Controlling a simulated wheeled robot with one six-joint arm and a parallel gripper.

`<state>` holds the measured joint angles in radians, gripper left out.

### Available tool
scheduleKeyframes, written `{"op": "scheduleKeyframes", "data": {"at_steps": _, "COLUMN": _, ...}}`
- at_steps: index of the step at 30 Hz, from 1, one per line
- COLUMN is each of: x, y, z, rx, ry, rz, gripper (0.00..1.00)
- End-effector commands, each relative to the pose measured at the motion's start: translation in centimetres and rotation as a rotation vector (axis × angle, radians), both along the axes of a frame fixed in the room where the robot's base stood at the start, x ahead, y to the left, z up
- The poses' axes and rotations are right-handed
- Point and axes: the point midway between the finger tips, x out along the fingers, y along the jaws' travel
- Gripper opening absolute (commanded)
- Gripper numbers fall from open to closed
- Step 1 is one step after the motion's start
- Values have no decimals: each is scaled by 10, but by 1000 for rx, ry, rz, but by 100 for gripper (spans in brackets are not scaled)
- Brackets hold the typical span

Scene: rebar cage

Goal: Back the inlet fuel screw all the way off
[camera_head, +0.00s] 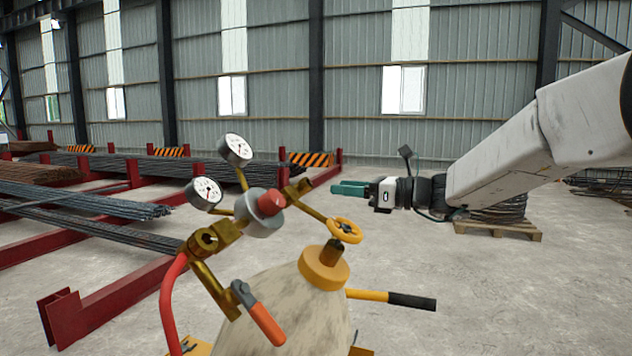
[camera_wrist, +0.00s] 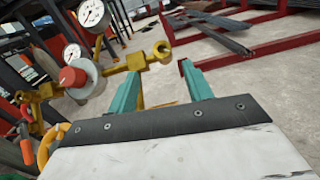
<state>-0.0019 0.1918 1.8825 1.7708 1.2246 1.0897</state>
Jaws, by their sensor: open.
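My gripper (camera_head: 350,187) is at the right of the regulator in the head view, with its teal fingers pointing left. In the wrist view the two fingers (camera_wrist: 160,83) stand apart with nothing between them. The regulator's red knob (camera_head: 271,202) sits on a grey round body between brass arms; the knob also shows in the wrist view (camera_wrist: 72,77). A brass fitting (camera_head: 297,190) stands at the regulator's right; a brass end (camera_wrist: 161,51) appears beyond the fingertips in the wrist view. I cannot tell which part is the inlet fuel screw.
Two gauges (camera_head: 237,150) stand above the regulator. A yellow handwheel (camera_head: 345,230) tops the pale cylinder (camera_head: 285,308). An orange-handled lever (camera_head: 262,318) and red hose (camera_head: 168,300) hang at left. Red rebar racks (camera_head: 110,300) lie behind.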

Motion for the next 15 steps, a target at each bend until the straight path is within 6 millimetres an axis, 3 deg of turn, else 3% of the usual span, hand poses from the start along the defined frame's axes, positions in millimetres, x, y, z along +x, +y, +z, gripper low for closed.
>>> {"op": "scheduleKeyframes", "data": {"at_steps": 5, "x": 6, "y": 13, "z": 0, "rx": 0, "ry": 0, "rz": 1, "gripper": 50}}
{"op": "scheduleKeyframes", "data": {"at_steps": 15, "x": 27, "y": 60, "z": 0, "rx": -1, "ry": 0, "rz": -2, "gripper": 50}}
